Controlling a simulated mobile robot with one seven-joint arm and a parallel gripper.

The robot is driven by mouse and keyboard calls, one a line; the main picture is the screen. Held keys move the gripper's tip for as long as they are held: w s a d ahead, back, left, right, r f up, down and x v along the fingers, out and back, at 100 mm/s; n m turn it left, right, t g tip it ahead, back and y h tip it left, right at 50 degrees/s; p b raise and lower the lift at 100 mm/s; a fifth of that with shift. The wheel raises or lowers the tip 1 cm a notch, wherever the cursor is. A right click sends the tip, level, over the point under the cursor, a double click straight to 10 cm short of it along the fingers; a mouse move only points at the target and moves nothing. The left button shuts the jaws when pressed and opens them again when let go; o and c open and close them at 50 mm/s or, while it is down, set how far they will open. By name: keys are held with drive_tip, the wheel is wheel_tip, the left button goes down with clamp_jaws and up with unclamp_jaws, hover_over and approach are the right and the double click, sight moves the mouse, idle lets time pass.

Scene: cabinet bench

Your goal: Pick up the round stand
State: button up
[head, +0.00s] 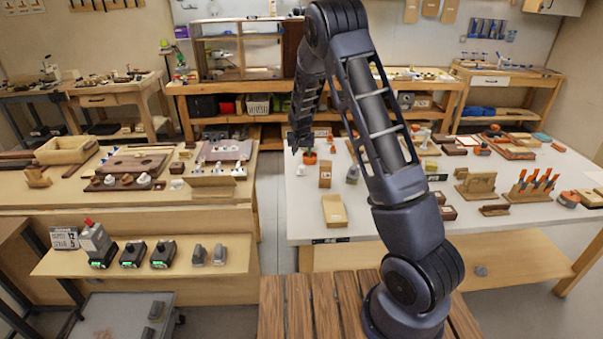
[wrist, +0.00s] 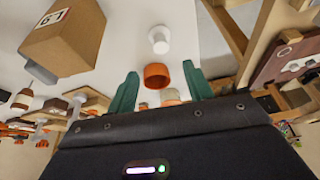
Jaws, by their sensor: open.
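An orange round piece (wrist: 157,76), which looks like the round stand, lies between the two green fingers of my gripper (wrist: 160,71) in the wrist view. The fingers are open, with a gap on each side of the piece, and I cannot tell how far beyond the tips it is. In the head view the orange piece (head: 310,157) is near the left edge of the white table, just below my gripper (head: 300,143). Part of it is hidden by the gripper there.
A white round-ended part (wrist: 159,40) and a cardboard box (wrist: 66,36) are close by in the wrist view. The white table (head: 385,215) also bears a tan box (head: 334,210), a wooden holder (head: 476,187) and a rack of orange-handled tools (head: 532,187).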

sight(301, 167)
drive_tip(key=x, duration=1.2)
drive_tip(key=c, duration=1)
